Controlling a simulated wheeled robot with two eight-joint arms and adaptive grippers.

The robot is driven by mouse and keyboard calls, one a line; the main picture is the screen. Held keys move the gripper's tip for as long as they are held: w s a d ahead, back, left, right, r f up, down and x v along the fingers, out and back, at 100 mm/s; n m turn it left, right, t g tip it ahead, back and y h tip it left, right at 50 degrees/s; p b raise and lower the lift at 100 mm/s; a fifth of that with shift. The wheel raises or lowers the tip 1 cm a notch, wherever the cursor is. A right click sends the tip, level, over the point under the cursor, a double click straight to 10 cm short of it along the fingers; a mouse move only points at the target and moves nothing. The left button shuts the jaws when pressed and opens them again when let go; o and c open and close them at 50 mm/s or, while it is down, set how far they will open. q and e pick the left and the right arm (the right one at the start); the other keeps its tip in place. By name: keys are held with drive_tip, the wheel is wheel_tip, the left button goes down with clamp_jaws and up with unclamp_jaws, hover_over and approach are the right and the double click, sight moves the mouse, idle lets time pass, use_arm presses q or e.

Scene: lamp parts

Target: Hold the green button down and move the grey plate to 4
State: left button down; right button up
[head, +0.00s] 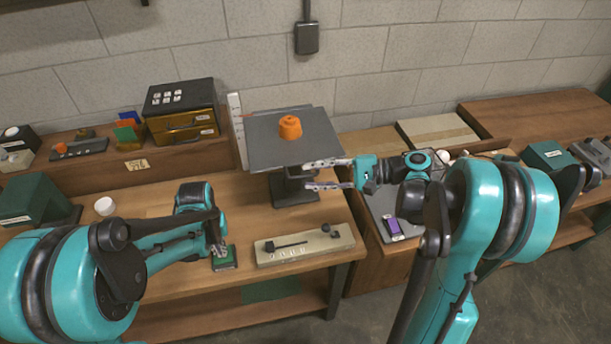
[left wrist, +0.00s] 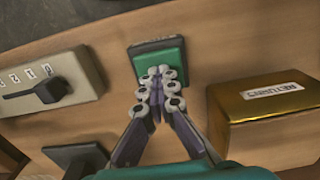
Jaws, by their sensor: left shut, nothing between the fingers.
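The green button (head: 224,260) is a small block near the front edge of the bench; it also shows in the left wrist view (left wrist: 172,58). My left gripper (head: 219,250) is shut and empty, its fingertips over the button's green top and seemingly touching it (left wrist: 162,74). How far the button is pressed cannot be told. My right gripper (head: 309,175) is open and empty at the plate's front right edge; contact there is unclear.
A pale panel (head: 330,247) with a black lever, knob and numbers stands right of the button; it is at left in the left wrist view (left wrist: 90,65). An upright scale (head: 237,130) stands left of the plate. A brass box (left wrist: 265,105) is right of the left gripper in its wrist view.

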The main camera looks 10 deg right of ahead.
use_arm(q)
drive_tip(key=shift+f, duration=0.1)
use_arm(e)
drive_tip(key=v, duration=0.9)
